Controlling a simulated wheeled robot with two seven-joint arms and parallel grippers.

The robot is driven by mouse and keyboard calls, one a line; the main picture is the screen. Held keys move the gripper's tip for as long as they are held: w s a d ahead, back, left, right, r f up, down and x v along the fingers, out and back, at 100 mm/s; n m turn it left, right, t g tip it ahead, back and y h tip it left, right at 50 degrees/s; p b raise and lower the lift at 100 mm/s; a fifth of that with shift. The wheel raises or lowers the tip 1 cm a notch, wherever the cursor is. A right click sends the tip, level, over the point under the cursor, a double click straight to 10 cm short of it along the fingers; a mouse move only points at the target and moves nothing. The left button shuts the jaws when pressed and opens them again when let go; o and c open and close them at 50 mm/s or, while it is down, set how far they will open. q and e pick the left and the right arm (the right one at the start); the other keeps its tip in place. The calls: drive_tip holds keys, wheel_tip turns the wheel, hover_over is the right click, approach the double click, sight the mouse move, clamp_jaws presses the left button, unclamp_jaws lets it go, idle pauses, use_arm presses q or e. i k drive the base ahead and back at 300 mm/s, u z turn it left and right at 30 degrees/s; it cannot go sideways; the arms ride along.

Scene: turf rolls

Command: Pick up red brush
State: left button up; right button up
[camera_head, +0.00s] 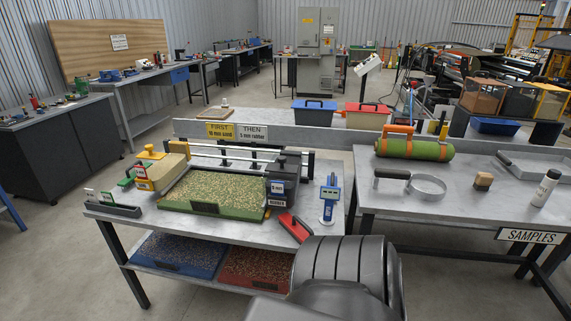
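The red brush (293,228) appears as a red block with a dark edge at the front right of the near left workbench (225,230). It lies at an angle by the bench's front edge, and its lower end is close to my grey arm link in the picture. That arm link covers the bottom middle and hides part of the bench front. I cannot tell whether anything touches the brush. Neither gripper shows in this view.
A green-framed tray of granules (212,193), a dark box (284,187) and a blue upright tool (329,200) stand around the brush. Blue and red trays lie on the shelf below. The samples table (470,205) on the right holds a green roll (420,150) and a white bottle (546,187).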

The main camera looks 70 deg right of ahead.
sight(294, 225)
drive_tip(key=z, duration=0.5)
drive_tip(key=i, duration=0.85)
drive_tip(key=z, duration=0.75)
